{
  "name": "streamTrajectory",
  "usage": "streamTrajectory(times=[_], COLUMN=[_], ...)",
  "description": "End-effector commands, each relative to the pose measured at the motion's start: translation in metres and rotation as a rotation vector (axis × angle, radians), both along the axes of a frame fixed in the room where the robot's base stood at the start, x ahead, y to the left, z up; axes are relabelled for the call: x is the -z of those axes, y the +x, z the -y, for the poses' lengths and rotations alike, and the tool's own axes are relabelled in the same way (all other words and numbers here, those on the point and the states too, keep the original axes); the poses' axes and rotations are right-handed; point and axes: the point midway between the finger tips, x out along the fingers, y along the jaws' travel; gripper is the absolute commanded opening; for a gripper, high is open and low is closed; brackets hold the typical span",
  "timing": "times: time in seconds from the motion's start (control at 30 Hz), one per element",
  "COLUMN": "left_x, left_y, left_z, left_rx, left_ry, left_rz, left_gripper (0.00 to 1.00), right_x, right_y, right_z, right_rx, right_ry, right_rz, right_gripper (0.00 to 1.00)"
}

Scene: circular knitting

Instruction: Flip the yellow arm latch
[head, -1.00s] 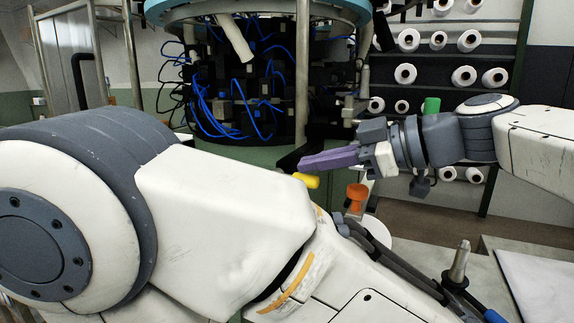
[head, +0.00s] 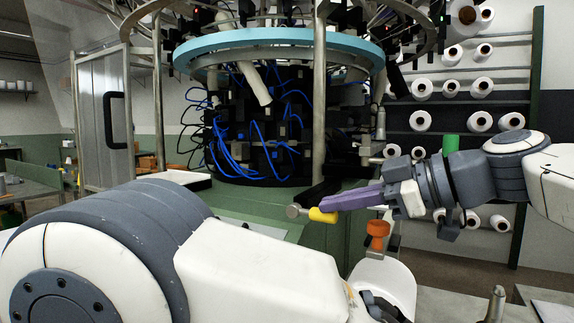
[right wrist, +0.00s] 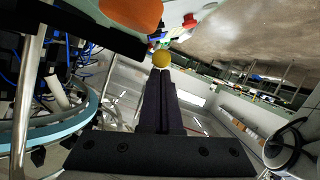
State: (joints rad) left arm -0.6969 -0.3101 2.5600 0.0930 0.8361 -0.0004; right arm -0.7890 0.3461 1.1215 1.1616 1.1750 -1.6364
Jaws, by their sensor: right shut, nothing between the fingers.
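The yellow arm latch (head: 323,215) is a short yellow grip on a metal rod that ends in a round silver piece at its left. It sticks out sideways at the front of the knitting machine. My right gripper (head: 325,204) is shut and empty, its purple fingers right at the yellow grip and just above it in the head view; I cannot tell whether they touch. In the right wrist view a yellow round end (right wrist: 161,58) shows just beyond the tips of the shut fingers. My left arm fills the lower left of the head view; its gripper is out of view.
The knitting machine's blue-green ring (head: 280,48) and blue hoses stand behind the latch. An orange knob (head: 377,230) is below my right gripper, above a white rounded part (head: 385,285). A rack with yarn cones (head: 470,120) stands at the back right.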

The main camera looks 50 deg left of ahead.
Motion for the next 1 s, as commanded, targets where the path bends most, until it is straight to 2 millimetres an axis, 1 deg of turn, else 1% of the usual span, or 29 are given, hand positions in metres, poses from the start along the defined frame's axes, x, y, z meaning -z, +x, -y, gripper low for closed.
streamTrajectory(times=[0.07, 0.17, 0.3, 0.37, 0.4, 0.6, 0.7, 0.83, 1.0], left_x=[-0.002, -0.009, -0.024, -0.014, -0.012, -0.009, -0.008, -0.008, -0.008], left_y=[0.0, 0.0, 0.0, 0.0, 0.0, 0.0, 0.0, 0.0, 0.0], left_z=[0.0, 0.0, 0.0, 0.0, 0.0, 0.0, 0.0, 0.0, 0.0], left_rx=[0.0, 0.0, 0.0, 0.0, 0.0, 0.0, 0.0, 0.0, 0.0], left_ry=[0.0, 0.0, 0.0, -0.001, 0.0, 0.0, 0.0, 0.0, 0.0], left_rz=[0.0, 0.0, 0.0, 0.001, 0.0, 0.0, 0.0, 0.0, 0.0], left_gripper=[0.68, 0.68, 0.68, 0.68, 0.68, 0.68, 0.68, 0.68, 0.68], right_x=[-0.004, -0.017, -0.047, -0.041, -0.043, -0.054, -0.057, -0.06, -0.061], right_y=[0.0, -0.002, -0.007, 0.0, 0.003, 0.017, 0.021, 0.024, 0.025], right_z=[0.001, 0.002, 0.007, 0.021, 0.031, 0.072, 0.086, 0.097, 0.101], right_rx=[0.001, 0.001, 0.002, 0.009, 0.009, 0.011, 0.01, 0.008, 0.006], right_ry=[0.001, 0.003, 0.004, 0.002, 0.002, 0.001, 0.001, 0.001, 0.0], right_rz=[0.001, 0.003, 0.004, 0.002, 0.002, 0.001, 0.0, 0.0, 0.0], right_gripper=[0.0, 0.0, 0.0, 0.0, 0.0, 0.0, 0.0, 0.0, 0.0])
